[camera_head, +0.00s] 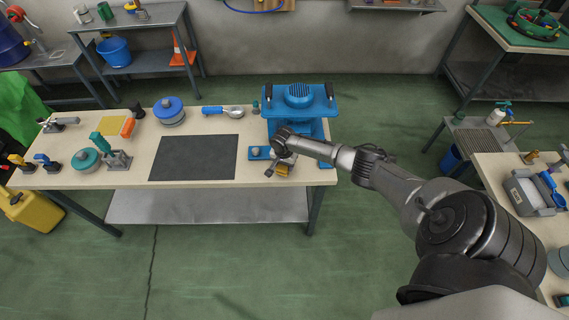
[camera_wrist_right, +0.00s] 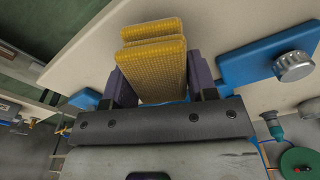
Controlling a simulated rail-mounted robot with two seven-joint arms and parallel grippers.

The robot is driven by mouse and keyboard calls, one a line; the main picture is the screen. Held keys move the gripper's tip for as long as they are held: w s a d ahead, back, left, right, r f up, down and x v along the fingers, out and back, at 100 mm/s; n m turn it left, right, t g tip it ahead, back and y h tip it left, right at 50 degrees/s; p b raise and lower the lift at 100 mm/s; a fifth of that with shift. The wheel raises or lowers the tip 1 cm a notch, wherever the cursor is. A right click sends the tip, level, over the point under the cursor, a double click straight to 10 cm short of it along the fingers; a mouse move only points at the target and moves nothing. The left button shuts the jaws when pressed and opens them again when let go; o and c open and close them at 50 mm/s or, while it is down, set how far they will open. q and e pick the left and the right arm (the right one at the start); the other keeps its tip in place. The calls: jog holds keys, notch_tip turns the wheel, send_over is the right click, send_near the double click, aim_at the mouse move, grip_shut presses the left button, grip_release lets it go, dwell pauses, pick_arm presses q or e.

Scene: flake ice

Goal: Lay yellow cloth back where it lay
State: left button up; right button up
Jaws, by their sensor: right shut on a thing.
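The yellow cloth (camera_wrist_right: 155,65) is folded and pinched between the fingers of my right gripper (camera_wrist_right: 160,85) in the right wrist view. In the head view my right gripper (camera_head: 282,168) is low over the right end of the near workbench, just in front of the blue machine. Little of the cloth shows there, and I cannot tell whether it touches the bench top. My left gripper is not in view.
The blue machine (camera_head: 300,100) stands behind my right gripper, and a blue plate with a knob (camera_head: 258,153) is beside it. A dark mat (camera_head: 194,158) lies mid-bench. A flat yellow square (camera_head: 111,126) and an orange block (camera_head: 128,127) lie farther left.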

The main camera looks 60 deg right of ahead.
jog(key=shift+f, duration=0.25)
dwell(0.4)
jog(key=shift+f+b, duration=0.3)
jog(key=shift+b, duration=0.05)
dwell(0.4)
jog(key=o, duration=1)
jog(key=shift+o, duration=1.3)
jog(key=shift+r, duration=0.1)
